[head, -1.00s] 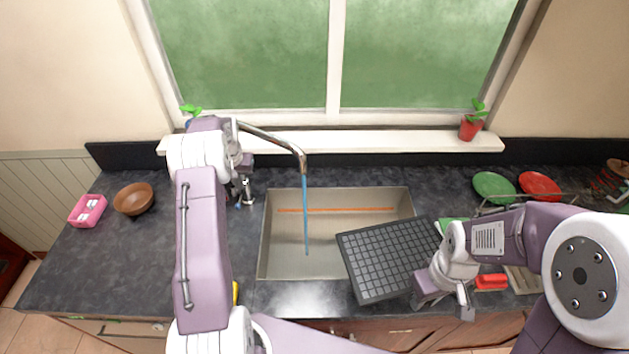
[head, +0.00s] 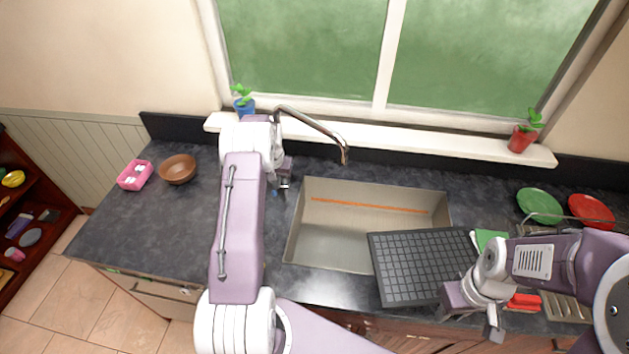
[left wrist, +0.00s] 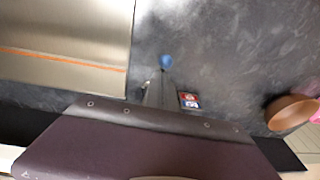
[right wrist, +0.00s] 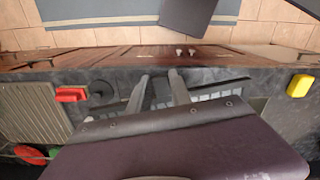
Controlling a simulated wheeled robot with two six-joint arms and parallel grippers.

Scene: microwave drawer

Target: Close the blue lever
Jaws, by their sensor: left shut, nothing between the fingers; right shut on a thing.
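The blue lever shows as a small blue tip (left wrist: 166,61) just beyond the fingertips of my left gripper (left wrist: 160,88) in the left wrist view. In the head view the left gripper (head: 283,184) is beside the sink's left rim, and a speck of blue (head: 275,192) shows next to it. The left gripper is shut and empty; whether it touches the lever I cannot tell. The metal faucet (head: 315,125) arches over the sink (head: 335,240), with no water stream showing. My right gripper (right wrist: 160,85) is shut on the dark gridded tray (head: 420,265), by the tray's right side.
A brown bowl (head: 178,169) and pink box (head: 135,175) stand on the left counter. Green (head: 539,205) and red (head: 592,211) plates are at the right. Potted plants stand on the sill. The tray covers the sink's right front corner. The left counter is mostly clear.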

